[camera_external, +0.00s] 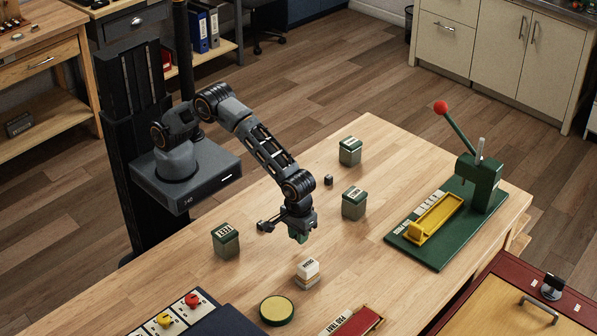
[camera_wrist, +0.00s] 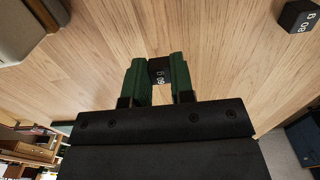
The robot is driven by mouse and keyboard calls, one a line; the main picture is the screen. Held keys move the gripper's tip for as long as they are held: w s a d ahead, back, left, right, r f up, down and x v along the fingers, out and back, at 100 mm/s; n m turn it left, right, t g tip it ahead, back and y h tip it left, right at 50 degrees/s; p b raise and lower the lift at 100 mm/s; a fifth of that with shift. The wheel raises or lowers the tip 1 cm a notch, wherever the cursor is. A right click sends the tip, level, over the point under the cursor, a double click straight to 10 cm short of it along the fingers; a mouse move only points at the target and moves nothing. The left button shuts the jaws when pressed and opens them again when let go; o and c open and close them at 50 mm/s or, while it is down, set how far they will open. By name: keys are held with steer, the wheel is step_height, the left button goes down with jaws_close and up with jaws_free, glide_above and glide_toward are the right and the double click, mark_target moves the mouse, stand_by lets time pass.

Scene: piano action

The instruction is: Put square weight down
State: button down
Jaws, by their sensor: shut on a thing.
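My gripper (camera_external: 299,236) has green fingers and points down over the middle of the wooden table. In the wrist view my gripper (camera_wrist: 159,80) is shut on a small black square weight (camera_wrist: 160,72) with white lettering, which sits between the fingertips. In the external view the fingers hide this weight, and I cannot tell whether it touches the table. A second small black block (camera_external: 328,180) stands on the table behind my gripper; a black block with white marks (camera_wrist: 298,17) also shows at the top right of the wrist view.
Green labelled boxes stand at left (camera_external: 226,243), centre (camera_external: 353,205) and back (camera_external: 350,153). A green press (camera_external: 484,182) stands right. Bare table (camera_external: 375,255) lies right of my gripper.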

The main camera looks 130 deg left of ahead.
steer(key=shift+f, duration=1.55)
steer(key=shift+f, duration=0.1)
steer(key=c, duration=1)
jaws_free()
